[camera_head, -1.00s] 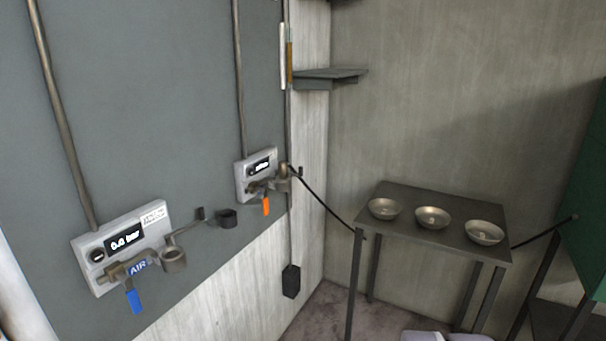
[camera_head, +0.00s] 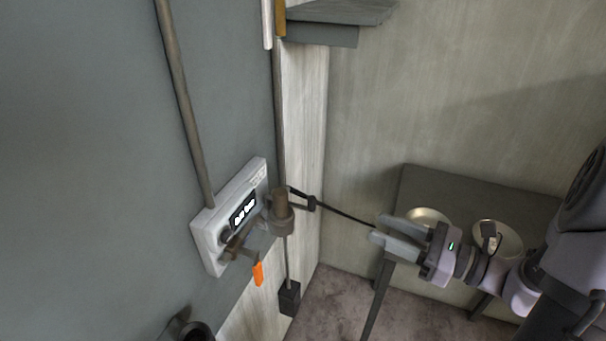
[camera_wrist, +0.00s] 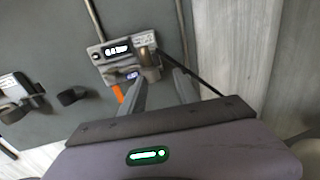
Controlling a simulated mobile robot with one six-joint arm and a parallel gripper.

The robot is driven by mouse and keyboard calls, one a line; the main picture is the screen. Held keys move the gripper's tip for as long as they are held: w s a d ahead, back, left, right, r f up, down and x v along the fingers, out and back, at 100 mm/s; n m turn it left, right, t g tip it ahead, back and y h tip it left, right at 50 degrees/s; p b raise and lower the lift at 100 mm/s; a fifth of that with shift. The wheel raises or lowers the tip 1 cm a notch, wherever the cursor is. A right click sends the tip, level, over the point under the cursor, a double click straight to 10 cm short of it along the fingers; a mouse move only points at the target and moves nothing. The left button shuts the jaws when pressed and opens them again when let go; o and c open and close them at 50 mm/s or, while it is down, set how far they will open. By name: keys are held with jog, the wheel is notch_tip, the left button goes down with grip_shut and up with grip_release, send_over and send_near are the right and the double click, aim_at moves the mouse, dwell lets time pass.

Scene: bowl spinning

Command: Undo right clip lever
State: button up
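The right panel (camera_head: 228,222) is a pale box with a lit display on the grey wall, also seen in the wrist view (camera_wrist: 122,48). A brown-grey round fitting (camera_head: 282,214) sticks out at its right side. A small dark clip-like part (camera_head: 311,203) sits beside the fitting; I cannot tell clearly whether it is the clip lever or its position. An orange handle (camera_head: 258,273) hangs below the panel.
A thin dark line (camera_head: 345,214) runs from the fitting towards my gripper. A dark table (camera_head: 440,182) with metal bowls (camera_head: 428,215) stands behind my arm. A grey shelf (camera_head: 335,14) is above. A black box (camera_head: 289,298) hangs below the fitting.

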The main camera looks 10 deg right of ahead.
aim_at(315, 205)
jog(key=b+x, duration=0.1)
jog(key=x, duration=0.4)
jog(key=b+x, duration=0.1)
jog(key=x, duration=0.5)
jog(key=b+x, duration=0.1)
jog(key=x, duration=0.4)
jog(key=shift+s+a, duration=0.15)
jog(key=shift+a, duration=0.4)
grip_shut()
